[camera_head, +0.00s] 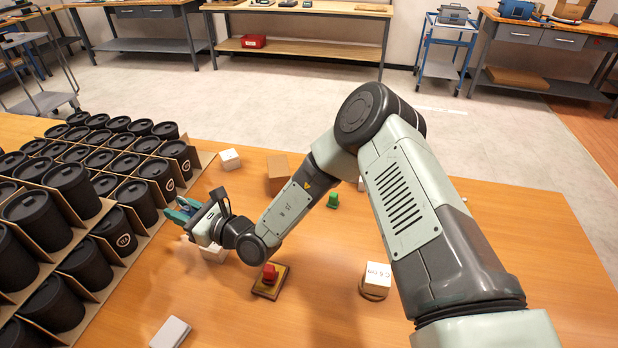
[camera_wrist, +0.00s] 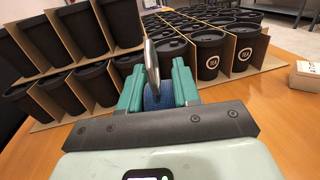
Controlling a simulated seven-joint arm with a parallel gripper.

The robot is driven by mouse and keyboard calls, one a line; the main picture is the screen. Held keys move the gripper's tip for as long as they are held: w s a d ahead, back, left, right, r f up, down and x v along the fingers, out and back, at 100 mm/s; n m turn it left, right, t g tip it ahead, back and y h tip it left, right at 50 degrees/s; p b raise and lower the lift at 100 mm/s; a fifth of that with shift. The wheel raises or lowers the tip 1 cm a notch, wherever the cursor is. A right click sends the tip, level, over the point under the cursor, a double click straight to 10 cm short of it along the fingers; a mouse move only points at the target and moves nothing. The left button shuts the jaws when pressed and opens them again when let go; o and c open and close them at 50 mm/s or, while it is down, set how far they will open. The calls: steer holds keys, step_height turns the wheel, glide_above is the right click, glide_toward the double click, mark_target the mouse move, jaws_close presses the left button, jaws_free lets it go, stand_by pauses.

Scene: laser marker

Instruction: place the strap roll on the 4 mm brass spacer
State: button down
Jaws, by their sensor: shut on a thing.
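My gripper (camera_head: 180,212) is at the left of the table, beside the tray of black cups. Its teal fingers are shut on a blue, roll-like thing with a thin shiny metallic edge (camera_wrist: 152,68), seen edge-on between the fingers in the wrist view; I take it to be the strap roll (camera_wrist: 156,98). The fingers hide much of it.
Black lidded cups (camera_head: 134,200) stand in cardboard dividers (camera_wrist: 243,55) close beside my gripper. White blocks (camera_head: 230,159), a brown box (camera_head: 278,173), a green piece (camera_head: 333,200) and a marked white block on a round base (camera_head: 376,277) are spread about. The front middle table is clear.

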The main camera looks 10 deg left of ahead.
steer(key=w+d+m+t+h, duration=0.25)
steer(key=w+d+t, duration=0.25)
steer(key=w+d, duration=1)
steer(key=w+d+m+t+h, duration=0.2)
steer(key=w+d+m+t, duration=0.2)
steer(key=w+d, duration=1.1)
steer(key=d+m+t+h, duration=0.45)
steer(key=d+h, duration=0.25)
steer(key=d, duration=3.1)
steer(key=shift+w+d+f, duration=0.1)
steer(key=shift+d+f, duration=0.05)
steer(key=shift+f, duration=4.5)
steer(key=c, duration=0.8)
jaws_free()
steer(key=shift+f, duration=0.15)
